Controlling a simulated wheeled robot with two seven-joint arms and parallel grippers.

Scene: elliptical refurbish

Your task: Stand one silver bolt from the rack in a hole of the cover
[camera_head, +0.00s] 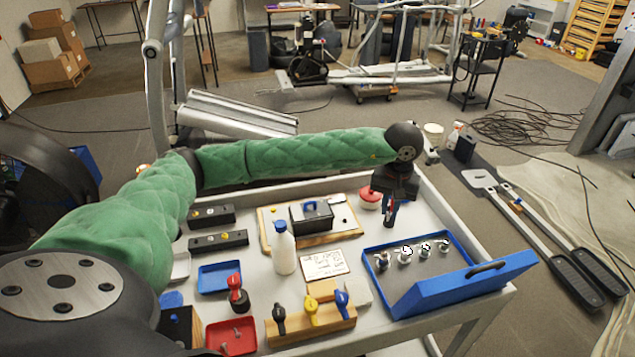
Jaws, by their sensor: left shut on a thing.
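My left gripper (389,214) hangs down from the green arm, above the table between the wooden board and the blue case. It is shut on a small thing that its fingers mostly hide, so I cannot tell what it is. Several silver bolt-like pieces (405,255) stand in a row in the blue case (450,290) at the right, below and right of the gripper. Two black bars (217,240) with small fittings lie at the back left. A black block (311,217) sits on the wooden board (285,239). Which piece is the cover is unclear. My right gripper is out of view.
A white bottle (284,250) stands mid-table beside a printed card (325,265). A wooden holder (300,326) with coloured-handled tools, a blue tray (218,278) and a red tray (231,338) fill the front. A red round object (370,198) lies just left of the gripper.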

